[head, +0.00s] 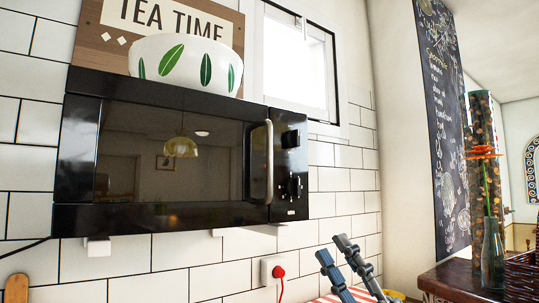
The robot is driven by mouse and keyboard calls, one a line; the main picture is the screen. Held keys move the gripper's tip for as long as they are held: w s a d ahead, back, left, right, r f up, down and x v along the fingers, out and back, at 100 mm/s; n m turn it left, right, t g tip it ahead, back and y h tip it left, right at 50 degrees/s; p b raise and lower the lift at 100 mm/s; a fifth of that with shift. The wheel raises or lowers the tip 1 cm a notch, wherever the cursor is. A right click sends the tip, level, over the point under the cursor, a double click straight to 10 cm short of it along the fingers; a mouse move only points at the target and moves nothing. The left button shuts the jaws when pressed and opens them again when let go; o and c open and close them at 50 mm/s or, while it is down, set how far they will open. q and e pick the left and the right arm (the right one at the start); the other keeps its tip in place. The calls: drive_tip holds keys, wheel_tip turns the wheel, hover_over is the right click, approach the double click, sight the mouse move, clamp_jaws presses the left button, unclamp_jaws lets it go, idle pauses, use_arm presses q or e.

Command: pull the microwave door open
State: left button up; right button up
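The black microwave (85,210) is mounted on the white tiled wall at the left. Its door (170,165) is dark, reflective glass and looks closed. The door handle (269,165) is a vertical, light metal bar at the door's right edge, beside the panel with knobs (292,162). My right gripper (332,248) shows at the bottom, below and to the right of the handle and apart from it. Its two grey fingers point up with a gap between them, and nothing shows between them. My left gripper is out of view.
A white bowl with green leaves (190,62) stands on the microwave, before a "TEA TIME" sign (170,15). A red plug (278,271) sits in a wall socket below. A dark wooden counter (455,280) with a vase (492,255) is at the right.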

drive_tip(key=s+a+r+n+g+y, duration=0.35)
drive_tip(key=a+r+n+g, duration=0.5)
drive_tip(key=n+g, duration=0.75)
wheel_tip(320, 180, up, 4)
drive_tip(key=d+n+t+h, duration=0.2)
drive_tip(key=n+t+h, duration=0.1)
drive_tip(key=t+h, duration=0.1)
wheel_tip(320, 180, up, 5)
drive_tip(key=m+t+h+p, duration=0.1)
drive_tip(key=t+h+p, duration=0.3)
drive_tip(key=h+p, duration=0.15)
hover_over(269, 191)
drive_tip(key=shift+w+f, duration=0.15)
drive_tip(key=shift+w, duration=0.2)
drive_tip(key=shift+c, duration=0.4)
clamp_jaws()
